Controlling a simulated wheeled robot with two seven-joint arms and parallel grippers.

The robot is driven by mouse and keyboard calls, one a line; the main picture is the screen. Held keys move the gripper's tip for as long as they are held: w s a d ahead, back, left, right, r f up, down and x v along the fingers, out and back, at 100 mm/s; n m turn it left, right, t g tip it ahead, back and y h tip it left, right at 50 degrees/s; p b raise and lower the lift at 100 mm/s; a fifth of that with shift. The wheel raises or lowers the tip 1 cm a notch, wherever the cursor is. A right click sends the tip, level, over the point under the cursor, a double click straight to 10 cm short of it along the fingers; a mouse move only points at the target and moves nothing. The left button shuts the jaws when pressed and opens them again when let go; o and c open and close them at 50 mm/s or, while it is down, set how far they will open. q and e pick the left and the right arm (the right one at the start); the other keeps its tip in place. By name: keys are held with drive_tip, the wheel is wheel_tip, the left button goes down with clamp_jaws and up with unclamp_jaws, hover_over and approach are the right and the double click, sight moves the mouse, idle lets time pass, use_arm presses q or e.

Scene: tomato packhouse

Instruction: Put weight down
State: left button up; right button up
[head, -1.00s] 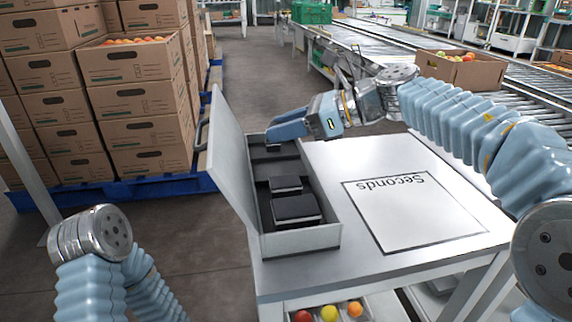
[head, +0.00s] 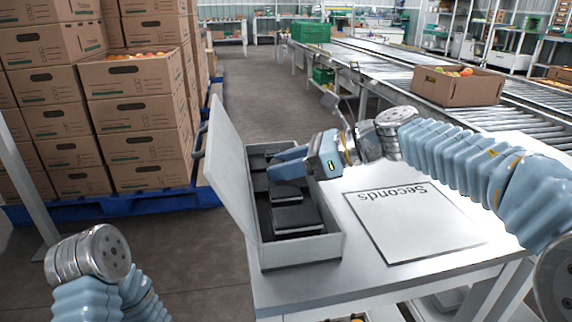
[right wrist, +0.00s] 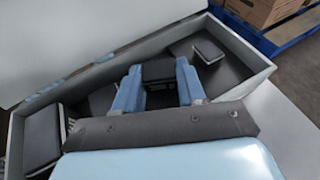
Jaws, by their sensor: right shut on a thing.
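A grey box (head: 300,250) with its lid raised on the left stands on the table and holds several dark block weights. My right gripper (head: 272,171) reaches into or just above the box from the right. In the right wrist view its two blue fingers are shut on a dark weight (right wrist: 157,72); this weight is mostly hidden in the head view. Two other weights, one larger (head: 297,217) and one smaller, lie in the near part of the box. Another weight (right wrist: 208,50) lies at its far end. I cannot tell if the held weight touches the floor. My left gripper is out of view.
A white sheet marked "Seconds" (head: 400,228) lies on the table (head: 360,283) right of the box, with bare surface around it. Stacked cartons (head: 150,140) stand at the left. A roller conveyor (head: 395,75) carries a carton of produce (head: 458,86) behind.

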drive_tip(key=shift+f, duration=0.35)
drive_tip(key=o, duration=1.2)
drive_tip(key=shift+f, duration=0.15)
drive_tip(key=shift+r, duration=0.3)
drive_tip(key=shift+w+d+r+p, duration=0.1)
drive_tip(key=shift+d+r+p, duration=0.05)
drive_tip(key=shift+r+p, duration=0.45)
drive_tip(key=p+v, duration=0.1)
drive_tip(key=v, duration=1)
drive_tip(key=shift+d, duration=0.3)
